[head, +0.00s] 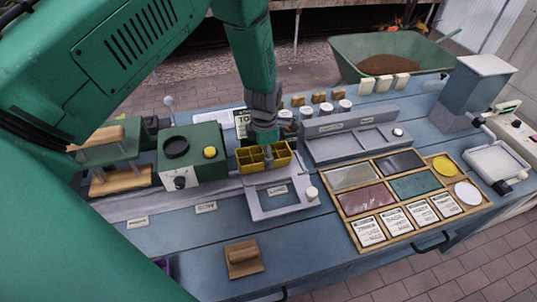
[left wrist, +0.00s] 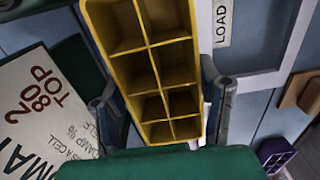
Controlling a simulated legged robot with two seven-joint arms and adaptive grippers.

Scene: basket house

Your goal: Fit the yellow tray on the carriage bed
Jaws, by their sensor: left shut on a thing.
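The yellow tray (head: 262,161) is divided into several square cells and looks empty. My left gripper (head: 266,152) reaches down from above and is shut on it. In the left wrist view the tray (left wrist: 152,62) lies between the two fingertips (left wrist: 160,108). The carriage (head: 283,208) is a light grey open frame with a "LOAD" label and a white knob. The tray overlaps its back edge in the head view; whether they touch, I cannot tell. The carriage also shows at the right of the left wrist view (left wrist: 268,78). My right gripper is not in view.
A green box (head: 192,155) with a yellow button stands just left of the tray. A grey stand (head: 350,140) is to its right. A wooden sample case (head: 408,197) lies further right, and a wooden block (head: 243,259) in front. A wheelbarrow (head: 388,50) stands behind.

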